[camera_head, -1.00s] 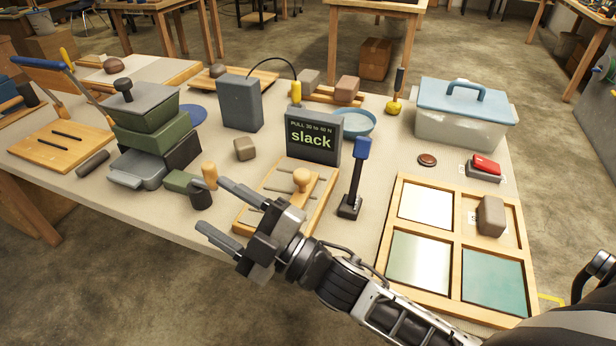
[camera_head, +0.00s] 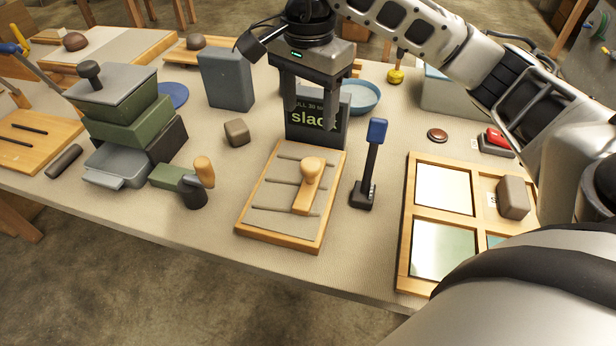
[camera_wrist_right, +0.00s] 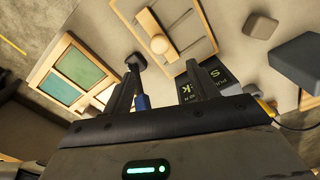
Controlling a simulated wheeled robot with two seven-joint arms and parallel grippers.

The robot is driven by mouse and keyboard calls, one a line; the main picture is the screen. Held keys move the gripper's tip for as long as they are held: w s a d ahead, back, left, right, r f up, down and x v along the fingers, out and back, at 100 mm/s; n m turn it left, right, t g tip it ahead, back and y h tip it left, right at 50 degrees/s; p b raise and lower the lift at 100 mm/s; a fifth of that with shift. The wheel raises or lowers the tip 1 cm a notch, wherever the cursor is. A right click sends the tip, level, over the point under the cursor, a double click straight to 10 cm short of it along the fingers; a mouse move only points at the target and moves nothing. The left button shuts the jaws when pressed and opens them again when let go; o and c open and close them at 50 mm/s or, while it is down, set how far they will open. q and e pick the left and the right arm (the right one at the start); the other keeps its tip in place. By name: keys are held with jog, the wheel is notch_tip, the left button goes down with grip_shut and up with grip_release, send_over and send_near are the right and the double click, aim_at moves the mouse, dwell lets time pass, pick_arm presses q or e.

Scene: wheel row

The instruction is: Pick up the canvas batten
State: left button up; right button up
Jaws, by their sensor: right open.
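The canvas batten appears to be the pale wooden bar with a round knob (camera_head: 305,200). It lies on a wood-framed board (camera_head: 246,222) crossed by grey rods. It also shows in the right wrist view (camera_wrist_right: 149,23), beyond the fingertips. My right gripper (camera_head: 312,118) points down with its fingers apart and empty. It hangs in front of the dark "slack" sign (camera_head: 318,135), behind and above the batten, and partly covers the sign. The fingers also show in the right wrist view (camera_wrist_right: 160,76). My left gripper is not in view.
A blue-topped lever (camera_head: 371,160) stands just right of the board. A framed panel (camera_head: 408,220) lies at right. The table front before the board is clear.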

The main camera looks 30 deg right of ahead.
send_over(311, 163)
jog(key=f, duration=0.8)
jog(key=shift+a+f, duration=0.1)
jog(key=shift+a, duration=0.2)
jog(key=shift+d+f+p, duration=0.15)
jog(key=shift+f+p, duration=0.1)
jog(key=shift+f, duration=1.05)
jog(key=shift+d+f+p, duration=0.1)
jog(key=shift+f+p, duration=0.1)
jog(key=shift+f, duration=1.1)
jog(key=c, duration=1.1)
